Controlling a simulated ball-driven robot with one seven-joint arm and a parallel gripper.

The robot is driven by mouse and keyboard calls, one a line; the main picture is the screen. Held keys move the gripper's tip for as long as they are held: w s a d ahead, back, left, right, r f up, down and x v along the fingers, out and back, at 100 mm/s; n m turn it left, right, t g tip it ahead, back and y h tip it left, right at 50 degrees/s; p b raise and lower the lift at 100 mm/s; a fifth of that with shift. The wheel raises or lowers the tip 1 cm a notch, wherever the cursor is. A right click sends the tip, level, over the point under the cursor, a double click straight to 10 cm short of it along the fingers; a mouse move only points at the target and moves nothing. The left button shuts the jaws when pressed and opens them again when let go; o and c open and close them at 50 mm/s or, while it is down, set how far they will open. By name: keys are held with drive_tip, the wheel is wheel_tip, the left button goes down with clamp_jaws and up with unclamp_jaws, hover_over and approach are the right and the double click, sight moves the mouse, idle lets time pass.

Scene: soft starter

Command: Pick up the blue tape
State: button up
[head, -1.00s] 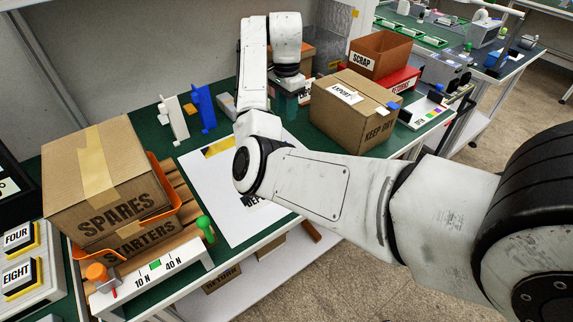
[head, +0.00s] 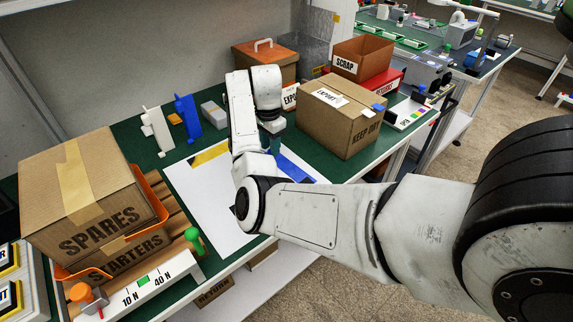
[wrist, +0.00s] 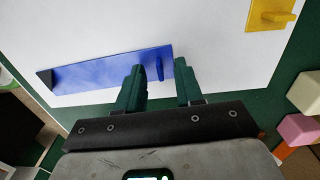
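The blue tape (wrist: 95,72) is a flat blue strip with a black end, lying on a white sheet (wrist: 90,25). In the head view the blue tape (head: 298,168) shows partly beside my arm. In the wrist view my gripper (wrist: 160,66) has its two green fingers apart, with the tape's right end between them. A small raised blue tab (wrist: 155,67) shows in that gap. The left finger covers part of the strip. I cannot tell whether either finger touches the tape. In the head view my gripper (head: 275,144) is small and partly hidden by my wrist.
A yellow piece (wrist: 268,14) lies on the sheet. Small white (wrist: 308,92) and pink (wrist: 299,130) blocks are at the wrist view's right. The EXPORT carton (head: 350,118) stands right of my gripper, the SPARES carton (head: 85,195) at left. Blue (head: 188,118) and white (head: 155,130) upright pieces stand behind.

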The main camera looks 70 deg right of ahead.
drive_tip(key=shift+f, duration=0.3)
drive_tip(key=shift+c, duration=0.4)
clamp_jaws()
